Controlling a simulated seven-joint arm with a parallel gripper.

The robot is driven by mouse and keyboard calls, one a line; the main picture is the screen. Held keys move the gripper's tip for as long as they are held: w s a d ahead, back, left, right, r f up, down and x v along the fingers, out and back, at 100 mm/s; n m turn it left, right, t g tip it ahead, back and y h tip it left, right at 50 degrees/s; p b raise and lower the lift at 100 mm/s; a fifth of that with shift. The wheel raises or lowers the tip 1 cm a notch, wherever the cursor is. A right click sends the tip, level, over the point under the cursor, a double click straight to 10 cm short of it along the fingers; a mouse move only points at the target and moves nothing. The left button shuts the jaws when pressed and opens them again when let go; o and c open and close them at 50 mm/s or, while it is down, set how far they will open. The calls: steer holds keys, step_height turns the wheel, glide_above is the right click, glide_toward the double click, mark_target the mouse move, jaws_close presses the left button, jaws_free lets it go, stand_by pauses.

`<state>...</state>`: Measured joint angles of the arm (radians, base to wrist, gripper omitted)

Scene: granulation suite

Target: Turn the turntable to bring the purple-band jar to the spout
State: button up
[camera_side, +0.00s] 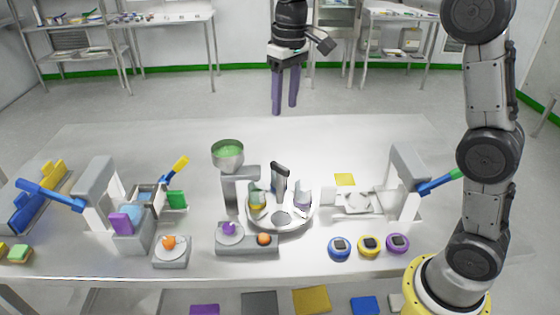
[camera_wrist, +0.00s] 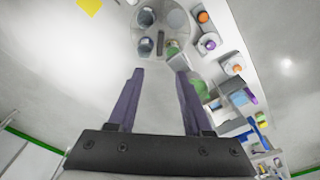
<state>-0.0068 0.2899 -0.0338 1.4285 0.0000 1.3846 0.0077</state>
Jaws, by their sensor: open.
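The round turntable (camera_side: 300,220) stands mid-table, with a dark upright handle (camera_side: 280,172) on it. A jar with a yellowish band (camera_side: 257,202) is at its left, nearest the spout column. A jar with a faint purplish tint (camera_side: 303,194) is at its right; its band is hard to make out. The hopper with green contents (camera_side: 228,154) stands left of the turntable; its spout end is not clear. My gripper (camera_side: 285,109) is open and empty, high above and behind the turntable. In the wrist view, the turntable (camera_wrist: 178,20) lies beyond the open fingertips (camera_wrist: 160,72).
A grey box with purple and orange knobs (camera_side: 246,245) stands in front of the turntable. Blue, yellow and purple round buttons (camera_side: 369,246) lie front right. Presses with blue levers stand left (camera_side: 98,176) and right (camera_side: 407,172). The table's rear is clear.

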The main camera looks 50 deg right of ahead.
mark_target(280, 165)
steer(key=shift+g, duration=0.4)
steer(key=f, duration=0.5)
steer(key=w+f, duration=0.1)
steer(key=f, duration=1.1)
steer(key=shift+w+f, duration=0.2)
steer(key=shift+c, duration=0.2)
jaws_close()
